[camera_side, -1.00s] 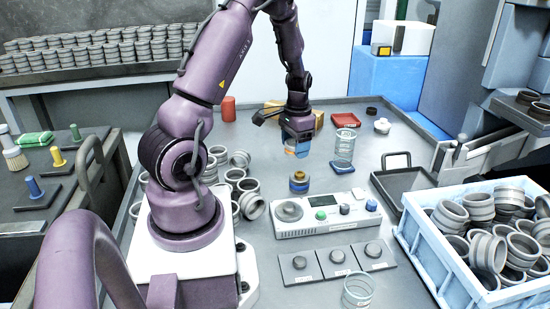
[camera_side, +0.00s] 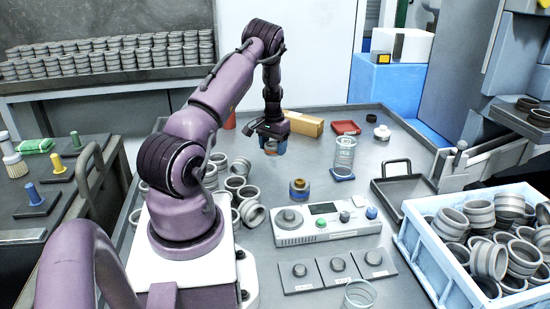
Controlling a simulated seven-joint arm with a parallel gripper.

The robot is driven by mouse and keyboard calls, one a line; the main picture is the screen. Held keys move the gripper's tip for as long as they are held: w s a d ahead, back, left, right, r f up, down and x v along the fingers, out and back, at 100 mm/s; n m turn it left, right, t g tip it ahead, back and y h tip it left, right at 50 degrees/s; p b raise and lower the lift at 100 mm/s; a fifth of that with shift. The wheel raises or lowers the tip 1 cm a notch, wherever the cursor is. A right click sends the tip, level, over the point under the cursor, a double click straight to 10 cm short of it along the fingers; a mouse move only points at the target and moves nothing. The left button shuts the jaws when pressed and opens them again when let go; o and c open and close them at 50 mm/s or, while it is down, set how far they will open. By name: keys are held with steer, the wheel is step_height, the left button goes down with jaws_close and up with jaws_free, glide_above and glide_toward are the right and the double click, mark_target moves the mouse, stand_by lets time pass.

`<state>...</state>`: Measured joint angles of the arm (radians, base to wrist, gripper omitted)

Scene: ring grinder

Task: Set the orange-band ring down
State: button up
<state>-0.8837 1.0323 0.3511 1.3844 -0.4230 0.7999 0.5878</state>
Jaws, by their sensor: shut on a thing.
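My gripper (camera_side: 272,138) is at the upper middle of the view, above the back part of the grey table. It is shut on a ring with a band (camera_side: 269,149), held above the table surface. The ring is small and partly covered by the fingers, so its band colour is hard to read now. A second short piece with brown and blue parts (camera_side: 299,190) stands on the table behind the control box, to the right of and nearer than the gripper.
A control box (camera_side: 325,226) with a knob and buttons stands mid-table, three knobbed plates in front of it. Loose grey rings (camera_side: 236,184) lie at left. A clear cylinder (camera_side: 344,157), a dark tray (camera_side: 405,184) and a blue crate (camera_side: 446,277) full of rings are at right.

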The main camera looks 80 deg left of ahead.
mark_target(275, 164)
steer(key=shift+w+a+f, duration=0.25)
steer(key=shift+a+f, duration=0.25)
steer(key=shift+f, duration=0.15)
steer(key=shift+w+a+f, duration=0.2)
steer(key=shift+a+f, duration=0.25)
steer(key=shift+f, duration=1.7)
steer(key=shift+f, duration=0.1)
steer(key=o, duration=1)
